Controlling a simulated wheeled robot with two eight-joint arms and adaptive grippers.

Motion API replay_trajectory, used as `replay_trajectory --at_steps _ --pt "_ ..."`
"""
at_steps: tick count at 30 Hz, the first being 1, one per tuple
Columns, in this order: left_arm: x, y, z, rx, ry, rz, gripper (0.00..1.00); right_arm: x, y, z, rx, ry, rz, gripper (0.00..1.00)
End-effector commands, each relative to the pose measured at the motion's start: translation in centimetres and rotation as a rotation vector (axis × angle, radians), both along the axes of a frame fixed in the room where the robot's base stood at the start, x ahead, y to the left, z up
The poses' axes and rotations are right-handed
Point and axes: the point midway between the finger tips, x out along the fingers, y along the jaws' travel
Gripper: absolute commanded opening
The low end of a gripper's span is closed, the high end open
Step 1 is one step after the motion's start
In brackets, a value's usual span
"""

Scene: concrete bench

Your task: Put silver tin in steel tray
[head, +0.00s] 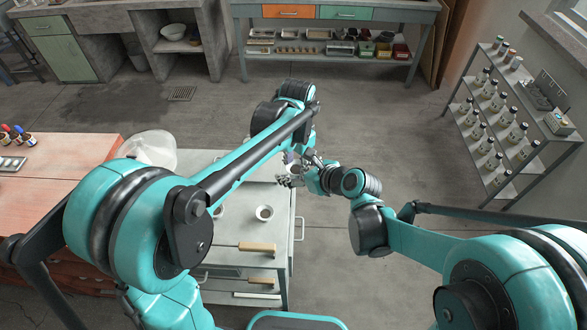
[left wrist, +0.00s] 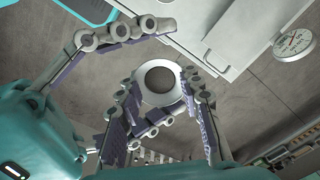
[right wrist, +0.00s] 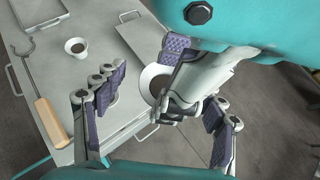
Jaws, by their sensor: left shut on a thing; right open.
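The silver tin (left wrist: 160,80) is a round, open-topped vessel with a dark inside. My left gripper (left wrist: 165,108) is shut on it; it also shows in the right wrist view (right wrist: 153,82), partly hidden by the left fingers. My right gripper (right wrist: 160,112) is open, its fingers spread on either side of the tin and left hand, without a clear grip. In the head view both hands meet at the bench's right edge, and the tin is hard to make out there.
A small white cup (head: 264,212) with dark contents stands on the grey bench. A tool with a wooden handle (head: 257,247) lies in front of it. A bottle rack (head: 505,120) stands at the right. Open floor lies beyond the bench.

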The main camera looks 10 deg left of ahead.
Motion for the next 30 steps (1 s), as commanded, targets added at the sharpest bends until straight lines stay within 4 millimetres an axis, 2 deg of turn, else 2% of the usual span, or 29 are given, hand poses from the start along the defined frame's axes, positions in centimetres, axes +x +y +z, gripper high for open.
replay_trajectory --at_steps 11,17,20,21,23,25,26,30 --pt "0.0 0.0 0.01 0.0 0.0 0.0 0.07 0.27 0.31 -0.32 -0.001 -0.001 0.001 0.7" --pt "0.01 -0.05 0.01 -0.001 0.0 0.0 0.07 0.23 0.34 -0.3 -0.001 0.0 0.001 0.18" --pt "0.05 -0.13 0.02 -0.003 -0.002 -0.001 0.07 0.15 0.41 -0.32 0.0 0.001 0.003 0.16" --pt "0.07 -0.16 0.02 -0.003 -0.002 -0.001 0.43 0.12 0.44 -0.32 0.0 0.002 0.004 0.16" --pt "0.09 -0.21 0.03 -0.005 -0.003 -0.002 0.59 0.08 0.48 -0.32 0.001 0.003 0.006 0.16" --pt "0.13 -0.24 0.03 -0.005 -0.004 -0.002 0.59 0.03 0.53 -0.33 0.001 0.004 0.006 0.16" --pt "0.15 -0.24 0.03 -0.005 -0.004 -0.002 0.59 -0.01 0.55 -0.33 0.001 0.004 0.007 0.12" --pt "0.12 -0.17 0.02 -0.003 -0.004 -0.001 0.59 0.05 0.48 -0.33 0.001 0.003 0.006 0.11"
